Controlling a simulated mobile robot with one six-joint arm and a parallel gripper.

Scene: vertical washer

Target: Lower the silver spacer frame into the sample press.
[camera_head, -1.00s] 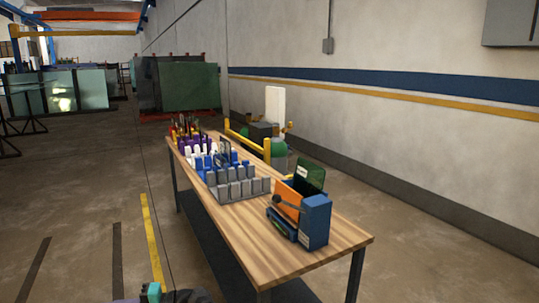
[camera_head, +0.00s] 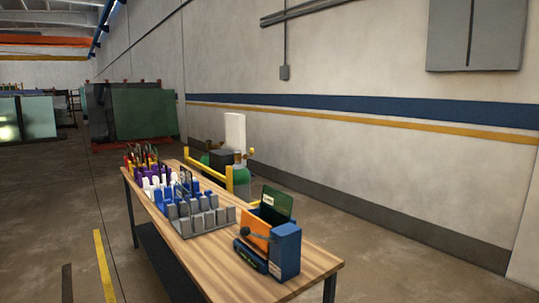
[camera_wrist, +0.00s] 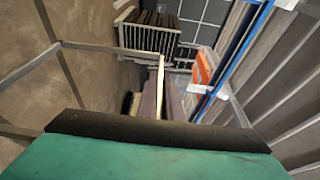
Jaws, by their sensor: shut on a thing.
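The sample press is the blue device (camera_head: 285,250) with an orange plate (camera_head: 257,229) and a dark green upright plate (camera_head: 277,203). It stands near the front right end of the wooden table. My gripper (camera_wrist: 158,130) shows only in the wrist view, as a teal pad with a dark edge across the bottom. It is shut on the silver spacer frame (camera_wrist: 110,50), whose thin pale bars stretch out beyond the dark edge. The gripped part of the frame is hidden. Neither gripper nor frame shows in the head view, so their distance from the press cannot be told.
A grey slotted rack (camera_head: 205,222) stands left of the press, with blue, white, purple and red racks behind it. The wooden table top (camera_head: 220,258) is bare in front. Yellow rails (camera_head: 228,177) and a green round object stand behind the table, before the wall.

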